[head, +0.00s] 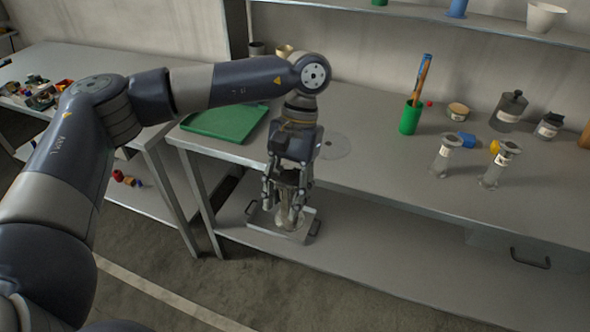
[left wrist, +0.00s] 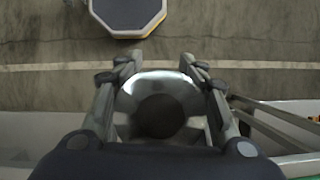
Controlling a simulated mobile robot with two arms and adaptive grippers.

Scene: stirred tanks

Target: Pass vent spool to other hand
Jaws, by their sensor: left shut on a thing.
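My left gripper (head: 286,196) points down in front of the workbench edge in the head view. It is shut on a pale, shiny spool (head: 289,218), which I take to be the vent spool. In the left wrist view the spool (left wrist: 160,86) shows as a bright metallic ring with a dark round opening, between the two fingers. The fingers hide part of its sides. My right gripper is in neither view.
A light tray (head: 261,229) with dark handles shows behind the spool at lower-shelf level. On the workbench (head: 375,180) are a green tray (head: 226,121), a green cup (head: 410,118), two similar clear-and-metal pieces (head: 445,157) (head: 499,164), and dark-capped jars (head: 510,108). The bench's front middle is clear.

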